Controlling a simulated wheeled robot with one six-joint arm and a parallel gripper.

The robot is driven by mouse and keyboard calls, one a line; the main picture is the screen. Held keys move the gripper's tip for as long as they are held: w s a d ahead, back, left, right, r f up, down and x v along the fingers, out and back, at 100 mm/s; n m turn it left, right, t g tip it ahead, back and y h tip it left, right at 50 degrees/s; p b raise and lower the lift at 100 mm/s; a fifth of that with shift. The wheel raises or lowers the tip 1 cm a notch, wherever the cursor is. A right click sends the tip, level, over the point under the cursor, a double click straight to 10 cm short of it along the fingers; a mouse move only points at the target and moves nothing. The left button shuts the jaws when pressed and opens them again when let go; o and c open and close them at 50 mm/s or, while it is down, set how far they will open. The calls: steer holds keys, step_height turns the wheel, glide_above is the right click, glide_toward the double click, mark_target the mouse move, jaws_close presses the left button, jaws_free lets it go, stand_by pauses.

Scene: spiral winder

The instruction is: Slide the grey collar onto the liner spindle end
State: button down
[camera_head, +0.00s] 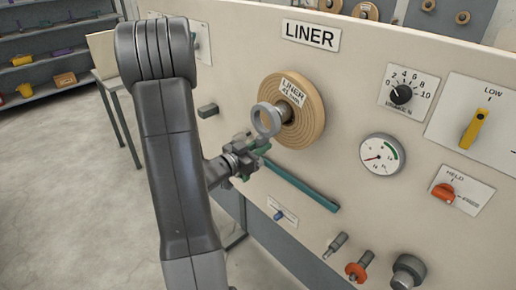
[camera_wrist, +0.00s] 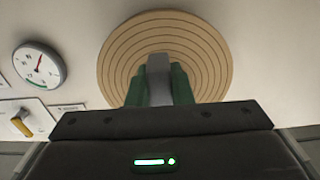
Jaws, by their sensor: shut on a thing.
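The grey collar (camera_head: 259,122) is a ring standing on edge in the head view, just left of the hub of the LINER roll. My gripper (camera_head: 261,143) is shut on its lower edge. The stubby liner spindle end (camera_head: 286,111) sticks out from the centre of the tan roll (camera_head: 313,115). The collar is in front of the spindle; I cannot tell whether its tip is inside the ring. In the wrist view the green fingers (camera_wrist: 158,90) hold the grey collar (camera_wrist: 158,77) edge-on before the roll (camera_wrist: 117,62), and the spindle is hidden.
A teal bar (camera_head: 300,186) runs along the panel below the roll. A dark block (camera_head: 208,110) juts out at left. A gauge (camera_head: 382,154), a dial (camera_head: 401,94), an orange knob (camera_head: 443,192) and a yellow lever (camera_head: 474,128) lie to the right.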

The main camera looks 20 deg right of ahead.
mark_target(283, 135)
steer(key=shift+p+x, duration=0.45)
steer(key=shift+x, duration=2.9)
steer(key=shift+w+d+f+b, duration=0.15)
steer(key=shift+d+f+b, duration=0.05)
steer(key=shift+b, duration=0.1)
steer(key=c, duration=0.7)
jaws_free()
steer(key=shift+b+v, duration=0.45)
steer(key=shift+v, duration=3.55)
